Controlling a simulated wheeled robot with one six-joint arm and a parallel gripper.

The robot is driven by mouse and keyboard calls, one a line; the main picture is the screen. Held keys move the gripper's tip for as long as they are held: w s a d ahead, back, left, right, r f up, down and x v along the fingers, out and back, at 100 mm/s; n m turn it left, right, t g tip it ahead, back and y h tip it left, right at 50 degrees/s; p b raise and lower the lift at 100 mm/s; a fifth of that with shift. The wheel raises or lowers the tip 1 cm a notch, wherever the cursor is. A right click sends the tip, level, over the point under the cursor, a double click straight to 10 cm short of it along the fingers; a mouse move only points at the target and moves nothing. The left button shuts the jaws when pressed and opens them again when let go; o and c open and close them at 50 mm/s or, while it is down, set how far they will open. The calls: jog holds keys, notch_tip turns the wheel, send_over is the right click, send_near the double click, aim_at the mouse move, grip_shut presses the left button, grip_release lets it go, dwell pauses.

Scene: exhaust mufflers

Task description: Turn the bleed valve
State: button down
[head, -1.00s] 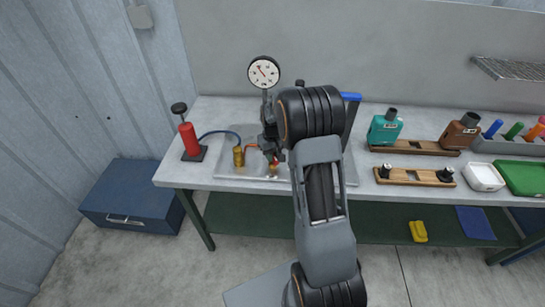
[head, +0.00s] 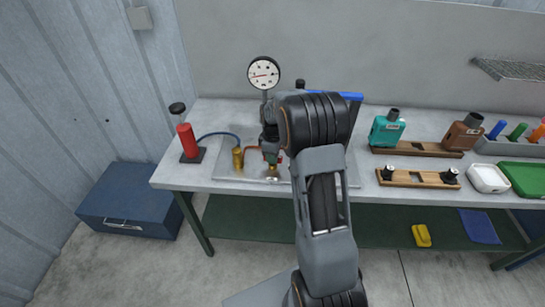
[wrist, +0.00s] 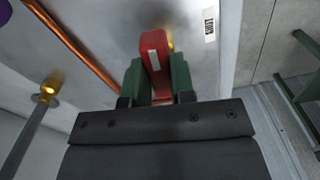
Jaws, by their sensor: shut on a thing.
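The bleed valve's red handle (wrist: 154,52) has a pale label and sits between the green fingers of my gripper (wrist: 157,78) in the wrist view. The fingers are shut on it. In the head view my gripper (head: 271,150) is low over the metal plate on the bench, and a little red shows beside the fingers. A brass fitting (head: 272,169) shows just below them. My arm and fingers hide most of the valve. A round dial gauge (head: 263,73) stands behind, its needle pointing left.
A red hand pump (head: 187,139) stands at the bench's left end, with a blue hose running toward a brass cylinder (head: 238,159). Teal (head: 387,129) and brown (head: 461,132) mufflers stand on a wooden rack to the right. A blue toolbox (head: 128,201) is on the floor at left.

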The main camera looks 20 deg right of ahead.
jog(key=shift+w+r+n, duration=0.1)
jog(key=shift+n, duration=0.9)
jog(key=c, duration=1)
grip_release()
jog(key=shift+o, duration=0.2)
notch_tip(320, 180, up, 14)
jog(key=shift+b, duration=0.4)
